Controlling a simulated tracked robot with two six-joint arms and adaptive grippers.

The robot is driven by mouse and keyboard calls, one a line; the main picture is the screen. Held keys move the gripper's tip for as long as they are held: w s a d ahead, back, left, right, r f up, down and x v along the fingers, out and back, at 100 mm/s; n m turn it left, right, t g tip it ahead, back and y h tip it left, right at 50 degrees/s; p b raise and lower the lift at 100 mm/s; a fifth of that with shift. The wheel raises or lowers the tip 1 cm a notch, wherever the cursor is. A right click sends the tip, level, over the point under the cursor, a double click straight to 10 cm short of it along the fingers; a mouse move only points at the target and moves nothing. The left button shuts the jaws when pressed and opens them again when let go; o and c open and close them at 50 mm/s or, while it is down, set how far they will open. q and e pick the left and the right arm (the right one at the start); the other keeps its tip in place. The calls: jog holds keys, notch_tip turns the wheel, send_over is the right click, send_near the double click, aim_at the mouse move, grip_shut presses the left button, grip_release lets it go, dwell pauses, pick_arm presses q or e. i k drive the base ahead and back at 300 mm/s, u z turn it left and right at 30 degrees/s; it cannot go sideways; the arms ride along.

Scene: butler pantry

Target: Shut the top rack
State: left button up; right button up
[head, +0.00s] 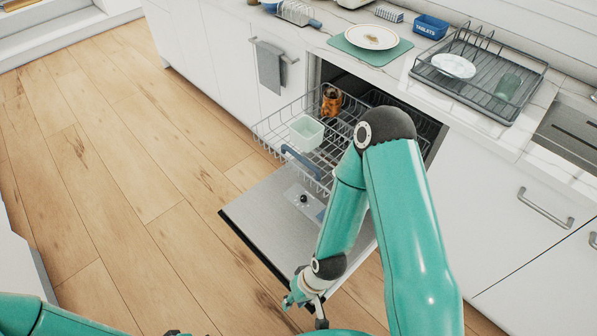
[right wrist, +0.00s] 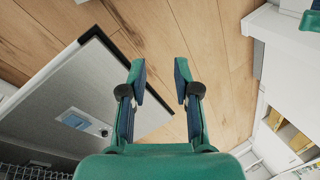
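The dishwasher's top rack (head: 268,128) is a grey wire rack, pulled out over the lowered door (head: 262,215). It has a blue handle bar (head: 301,162) along its front. A pale green square tub (head: 306,132) and an orange-brown mug (head: 331,100) stand in it. My right arm hides the rack's right part. My right gripper (head: 308,304) is low, near the door's front edge, apart from the rack. In the right wrist view my right gripper (right wrist: 159,70) has its fingers apart with nothing between them.
The counter above holds a green mat (head: 345,48) with a plate (head: 372,37), a blue tub (head: 431,27) and a dish drainer (head: 478,78). A grey towel (head: 270,66) hangs on the cabinet left of the dishwasher. The wooden floor (head: 130,150) to the left is clear.

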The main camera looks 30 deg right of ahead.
aim_at(285, 148)
jog(key=k, duration=1.3)
jog(key=u, duration=0.3)
jog(key=i, duration=1.95)
jog(key=z, duration=0.5)
